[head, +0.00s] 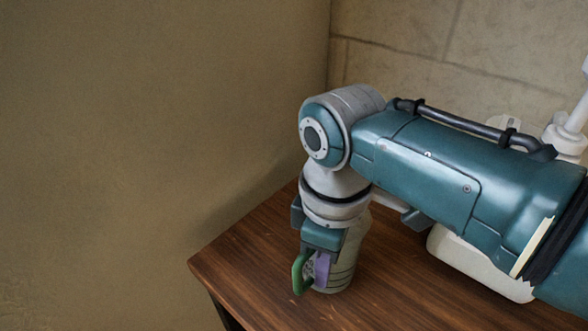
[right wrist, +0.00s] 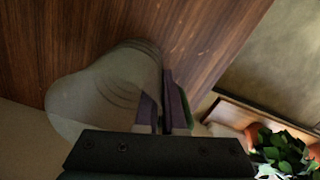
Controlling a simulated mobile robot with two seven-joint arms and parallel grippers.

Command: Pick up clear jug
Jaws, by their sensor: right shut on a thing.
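The clear jug (head: 347,272) is a translucent, greyish vessel with ribbed rings, near the table's front left corner in the head view. My right gripper (head: 312,268) points down at its left side and is shut on it. My gripper and wrist hide part of the jug. In the right wrist view the jug (right wrist: 100,88) shows large, with its wall between the purple-padded fingers (right wrist: 163,112). I cannot tell whether its base touches the table. My left gripper is not in view.
The brown wooden table (head: 255,275) ends at the left, close to the jug. A white container (head: 465,262) stands to the right, partly behind my right arm, with a white pump (head: 568,132) above. The right wrist view shows a leafy potted plant (right wrist: 284,150).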

